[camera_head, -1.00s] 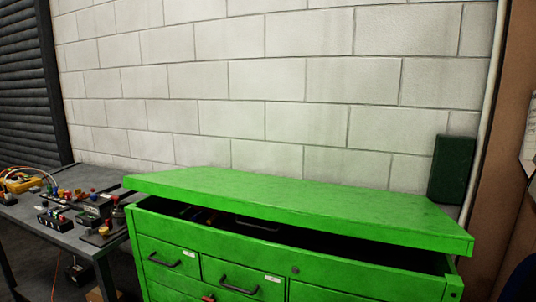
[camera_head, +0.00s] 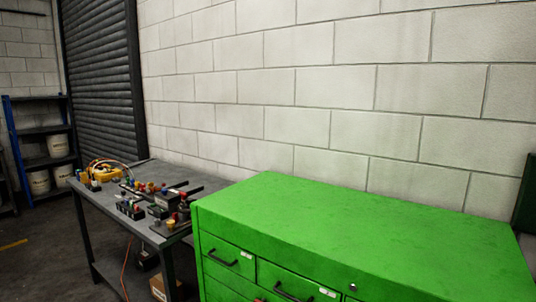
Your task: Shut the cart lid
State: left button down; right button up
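The green tool cart (camera_head: 230,276) stands at the lower right, with drawers and dark handles on its front. Its flat green lid (camera_head: 360,218) lies down on the cart body, and no dark gap shows along its front edge. The right end of the cart is cut off by the picture edge. Neither of my grippers shows in this view.
A grey workbench (camera_head: 84,189) with small coloured parts stands left of the cart. A blue-framed shelf (camera_head: 45,163) with white buckets is at the far left, beside a dark roller shutter (camera_head: 100,75). A white block wall (camera_head: 330,90) is behind the cart.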

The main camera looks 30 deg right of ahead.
aim_at(454, 256)
jog(key=u, duration=0.4)
jog(key=i, duration=1.2)
jog(key=z, duration=2.45)
